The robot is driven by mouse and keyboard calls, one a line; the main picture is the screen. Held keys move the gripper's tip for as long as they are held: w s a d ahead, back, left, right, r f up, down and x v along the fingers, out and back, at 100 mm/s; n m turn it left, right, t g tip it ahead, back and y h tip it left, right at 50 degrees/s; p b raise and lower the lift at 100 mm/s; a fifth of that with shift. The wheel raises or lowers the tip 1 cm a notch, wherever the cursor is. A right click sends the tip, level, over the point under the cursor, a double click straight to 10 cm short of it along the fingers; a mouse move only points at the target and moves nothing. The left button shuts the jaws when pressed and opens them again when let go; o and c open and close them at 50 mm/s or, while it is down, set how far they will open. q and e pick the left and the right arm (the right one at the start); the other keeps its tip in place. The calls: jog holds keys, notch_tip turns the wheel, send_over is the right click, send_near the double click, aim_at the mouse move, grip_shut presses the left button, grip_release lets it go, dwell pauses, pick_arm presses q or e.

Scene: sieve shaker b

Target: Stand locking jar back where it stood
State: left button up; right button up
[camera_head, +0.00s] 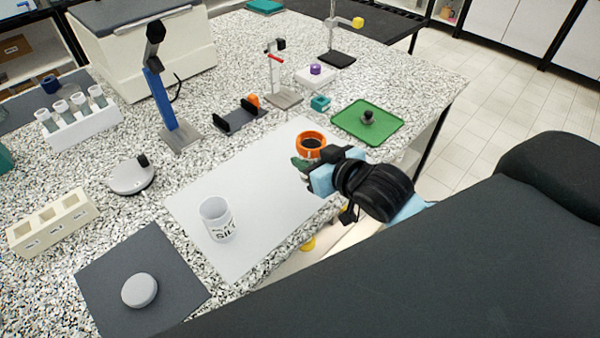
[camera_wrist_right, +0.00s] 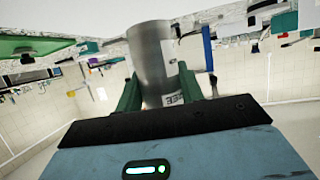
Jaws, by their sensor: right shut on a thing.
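My right gripper (camera_head: 308,165) is shut on the locking jar, at the right end of the white mat (camera_head: 262,190). In the head view the jar shows mostly as an orange ring-shaped top (camera_head: 311,143) with a dark opening; the gripper hides part of its body. In the right wrist view the jar is a grey cylinder (camera_wrist_right: 153,55) with a pale label, between the green fingers of the gripper (camera_wrist_right: 160,95). That view is upside down. I cannot tell whether the jar's base touches the mat. My left gripper is not in view.
A clear labelled cup (camera_head: 217,222) stands on the white mat's near left part. A dark mat (camera_head: 190,285) bears a grey disc (camera_head: 139,291). The white mat's middle is clear.

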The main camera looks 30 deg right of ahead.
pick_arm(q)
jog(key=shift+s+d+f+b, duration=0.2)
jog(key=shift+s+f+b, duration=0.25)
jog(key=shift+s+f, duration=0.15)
pick_arm(e)
jog(key=s+a+n+g+y, duration=0.1)
jog(key=s+n+g+y, duration=0.2)
jog(key=s+n+y, duration=0.3)
jog(key=shift+s+f+y, duration=0.2)
jog(key=shift+s+y, duration=0.1)
jog(key=shift+s, duration=1.65)
jog(key=shift+w, duration=0.1)
jog(key=w, duration=0.4)
jog(key=w+d+f+b, duration=0.1)
jog(key=w, duration=0.9)
jog(key=shift+w+d+f+b, duration=0.1)
jog(key=shift+d+f+b, duration=0.1)
jog(key=shift+d+b, duration=0.15)
jog(key=shift+w, duration=0.55)
jog(key=shift+w+f, duration=0.2)
jog(key=shift+w, duration=0.05)
jog(key=shift+d+f, duration=0.1)
jog(key=shift+f, duration=1.5)
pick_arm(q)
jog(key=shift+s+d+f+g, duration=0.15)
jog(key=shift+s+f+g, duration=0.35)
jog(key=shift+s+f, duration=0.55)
